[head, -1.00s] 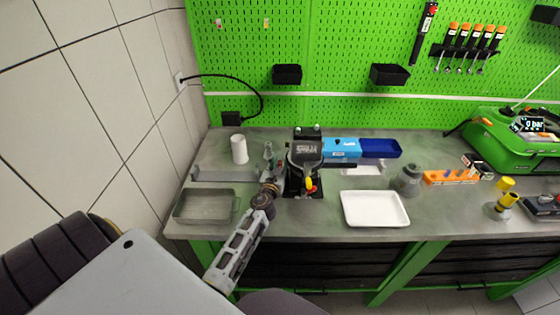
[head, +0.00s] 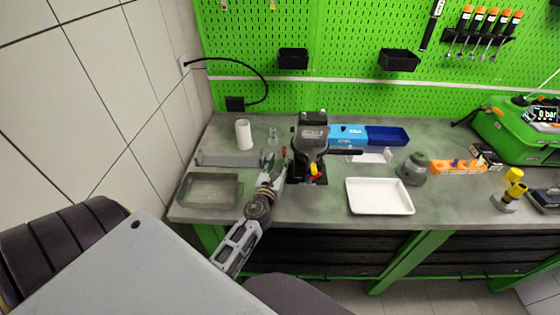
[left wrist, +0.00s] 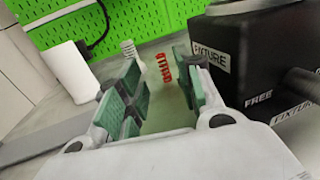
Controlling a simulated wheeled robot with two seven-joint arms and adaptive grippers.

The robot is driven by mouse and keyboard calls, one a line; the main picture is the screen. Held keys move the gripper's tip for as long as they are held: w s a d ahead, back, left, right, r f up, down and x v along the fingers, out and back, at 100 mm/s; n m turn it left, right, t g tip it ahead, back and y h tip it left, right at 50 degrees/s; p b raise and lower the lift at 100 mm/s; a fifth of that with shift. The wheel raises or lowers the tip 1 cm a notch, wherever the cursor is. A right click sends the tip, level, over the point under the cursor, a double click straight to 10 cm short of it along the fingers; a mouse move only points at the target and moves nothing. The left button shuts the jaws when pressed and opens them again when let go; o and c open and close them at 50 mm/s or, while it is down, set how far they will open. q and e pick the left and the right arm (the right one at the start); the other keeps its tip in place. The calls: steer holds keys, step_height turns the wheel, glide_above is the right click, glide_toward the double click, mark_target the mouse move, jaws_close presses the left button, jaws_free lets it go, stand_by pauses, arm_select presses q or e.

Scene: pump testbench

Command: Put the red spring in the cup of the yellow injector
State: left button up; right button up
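The red spring (head: 284,152) stands on the bench just left of the black fixture block. In the left wrist view the red spring (left wrist: 163,67) shows beyond and between my finger pads, not gripped. My left gripper (head: 274,168) is open and empty, pointing toward the spring from the front. Its green pads (left wrist: 157,75) stand apart on either side. A yellow part with red (head: 315,171), possibly the yellow injector, sits at the front of the black fixture (head: 312,136); its cup cannot be made out. My right gripper is not in view.
A pale spring (left wrist: 130,50) stands left of the red one. The fixture block (left wrist: 250,60) is close on the right. A white roll (head: 243,134), grey tray (head: 209,204) and white tray (head: 380,209) are around. Yellow parts (head: 515,190) stand far right.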

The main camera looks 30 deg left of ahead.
arm_select(q)
steer(key=shift+v, duration=1.4)
steer(key=shift+o, duration=0.7)
steer(key=shift+d, duration=0.1)
